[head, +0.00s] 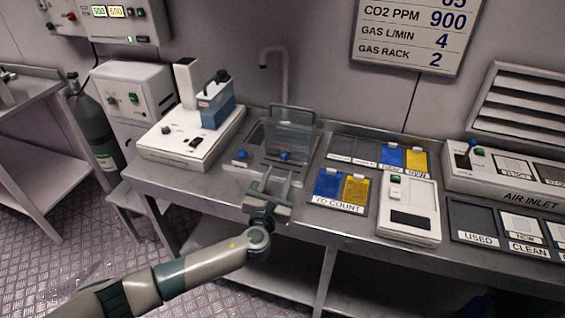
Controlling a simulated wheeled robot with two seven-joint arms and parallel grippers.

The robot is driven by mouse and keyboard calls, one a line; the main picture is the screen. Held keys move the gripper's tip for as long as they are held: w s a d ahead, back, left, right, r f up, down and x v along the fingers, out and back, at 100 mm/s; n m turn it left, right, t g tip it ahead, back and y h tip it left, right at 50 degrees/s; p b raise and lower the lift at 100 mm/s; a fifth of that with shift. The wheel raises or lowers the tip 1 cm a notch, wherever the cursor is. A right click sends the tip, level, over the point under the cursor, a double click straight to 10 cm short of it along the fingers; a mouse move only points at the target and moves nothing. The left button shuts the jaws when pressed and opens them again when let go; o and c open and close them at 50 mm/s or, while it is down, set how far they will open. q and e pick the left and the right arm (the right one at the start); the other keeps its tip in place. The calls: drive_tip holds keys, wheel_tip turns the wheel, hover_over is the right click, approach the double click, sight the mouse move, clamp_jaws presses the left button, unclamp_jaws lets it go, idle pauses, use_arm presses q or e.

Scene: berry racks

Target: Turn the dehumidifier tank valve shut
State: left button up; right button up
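A translucent grey tank (289,132) stands at the back of the steel bench, near the middle of the picture; I take it for the dehumidifier tank. A small blue valve knob (285,156) sits low on its front. My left gripper (278,174) is just in front of and below this knob, its two fingers spread and pointing toward the tank. The fingers look apart from the knob, with nothing seen between them. Whether the valve is open or shut is too small to tell. My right gripper is out of view.
Another blue knob (241,154) is left of the tank. A white machine with a blue block (217,107) stands farther left. A tray of blue and yellow cards (341,188) and a white meter (409,210) lie to the right. A curved pipe (284,78) rises behind.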

sight(284, 158)
use_arm(q)
drive_tip(key=shift+x, duration=3.05)
clamp_jaws()
